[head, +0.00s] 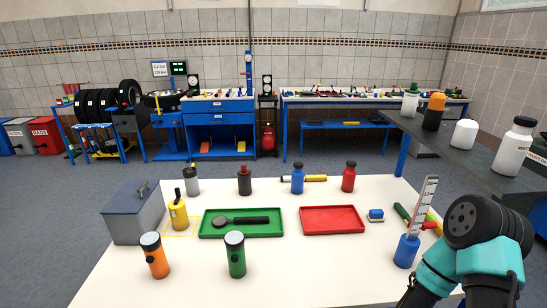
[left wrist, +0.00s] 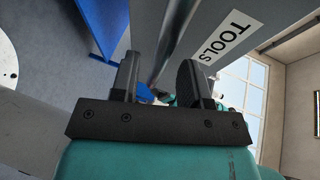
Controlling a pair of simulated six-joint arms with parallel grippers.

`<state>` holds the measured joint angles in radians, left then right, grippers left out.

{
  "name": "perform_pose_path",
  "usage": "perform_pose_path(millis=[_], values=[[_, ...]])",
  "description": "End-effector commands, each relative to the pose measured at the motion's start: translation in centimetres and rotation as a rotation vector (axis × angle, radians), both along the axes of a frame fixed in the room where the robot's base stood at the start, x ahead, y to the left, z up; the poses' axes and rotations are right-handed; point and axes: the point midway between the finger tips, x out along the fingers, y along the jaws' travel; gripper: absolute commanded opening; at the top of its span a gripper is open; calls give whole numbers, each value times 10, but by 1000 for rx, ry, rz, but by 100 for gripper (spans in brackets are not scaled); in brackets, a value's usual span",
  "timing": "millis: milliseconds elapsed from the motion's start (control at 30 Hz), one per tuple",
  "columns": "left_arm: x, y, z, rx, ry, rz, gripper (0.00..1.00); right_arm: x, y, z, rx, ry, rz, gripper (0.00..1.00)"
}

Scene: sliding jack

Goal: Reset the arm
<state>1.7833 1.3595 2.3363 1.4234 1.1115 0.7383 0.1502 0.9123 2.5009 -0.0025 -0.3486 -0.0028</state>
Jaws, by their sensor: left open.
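My left gripper (left wrist: 159,66) shows only in the left wrist view. Its two dark fingers stand apart with nothing held between them. It is beside a grey surface with a white TOOLS label (left wrist: 230,36), with a blue panel to its left. In the head view, teal and black links of my right arm (head: 470,265) come in at the lower right, beside the table's right side. The right gripper itself cannot be made out. The left arm is out of the head view.
The white table (head: 330,270) holds a grey toolbox (head: 133,212), a yellow oil can (head: 179,212), a green tray (head: 270,234) with a black-handled tool, an empty red tray (head: 332,220), torches and bottles. A dark shelf with bottles is right.

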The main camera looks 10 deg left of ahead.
Motion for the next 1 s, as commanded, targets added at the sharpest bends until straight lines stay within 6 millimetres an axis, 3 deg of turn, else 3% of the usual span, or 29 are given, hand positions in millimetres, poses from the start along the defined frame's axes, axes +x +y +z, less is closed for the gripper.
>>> perform_pose_path(millis=[267,1000], values=[[-27,8,6,3,2,3,42,0,0,0,0,0,0,55],[-123,33,31,3,2,2,42,0,0,0,0,0,0,55]])
